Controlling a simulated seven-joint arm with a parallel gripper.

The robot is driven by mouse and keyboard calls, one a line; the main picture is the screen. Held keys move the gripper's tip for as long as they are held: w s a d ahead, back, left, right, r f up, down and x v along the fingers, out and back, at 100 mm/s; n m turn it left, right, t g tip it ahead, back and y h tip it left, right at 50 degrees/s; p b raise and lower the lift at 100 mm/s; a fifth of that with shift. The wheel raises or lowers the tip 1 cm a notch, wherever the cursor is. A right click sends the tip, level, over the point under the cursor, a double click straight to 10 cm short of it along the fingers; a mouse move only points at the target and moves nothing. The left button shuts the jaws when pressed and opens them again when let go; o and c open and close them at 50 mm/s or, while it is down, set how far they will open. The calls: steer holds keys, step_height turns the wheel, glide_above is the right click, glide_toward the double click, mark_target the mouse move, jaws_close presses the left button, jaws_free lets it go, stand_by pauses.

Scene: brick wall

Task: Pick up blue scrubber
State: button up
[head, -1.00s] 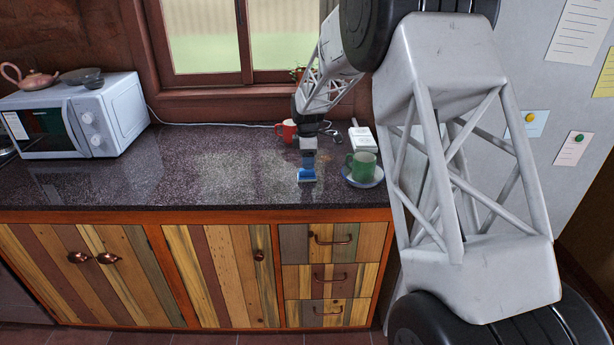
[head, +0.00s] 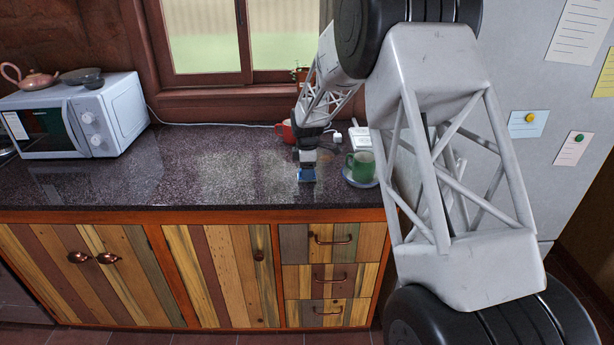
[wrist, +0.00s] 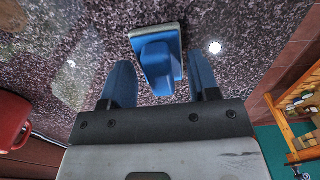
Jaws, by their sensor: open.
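The blue scrubber (wrist: 158,62) lies on the dark speckled counter in the wrist view, with a blue handle on a pale-edged base. It sits between and just beyond the two blue fingertips of my gripper (wrist: 163,80). The fingers are spread apart, with a gap on each side of the scrubber. In the head view my gripper (head: 306,172) points down at the counter near its front edge, and it largely hides the scrubber there.
A green mug (head: 361,164) on a saucer stands just right of my gripper. A red mug (head: 286,131) is behind it, also in the wrist view (wrist: 12,121). A white box (head: 360,138) lies behind the green mug. The counter (head: 215,170) to the left is clear up to the microwave (head: 75,122).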

steer(key=c, duration=1)
steer(key=shift+r, duration=0.15)
steer(key=shift+r, duration=1.45)
steer(key=shift+s+r, duration=0.2)
steer(key=shift+s, duration=0.1)
steer(key=s+d+r, duration=0.1)
steer(key=s+d, duration=0.1)
steer(key=s, duration=1.3)
steer(key=shift+d+r, duration=0.2)
steer(key=shift+d, duration=0.15)
steer(key=shift+s, duration=0.1)
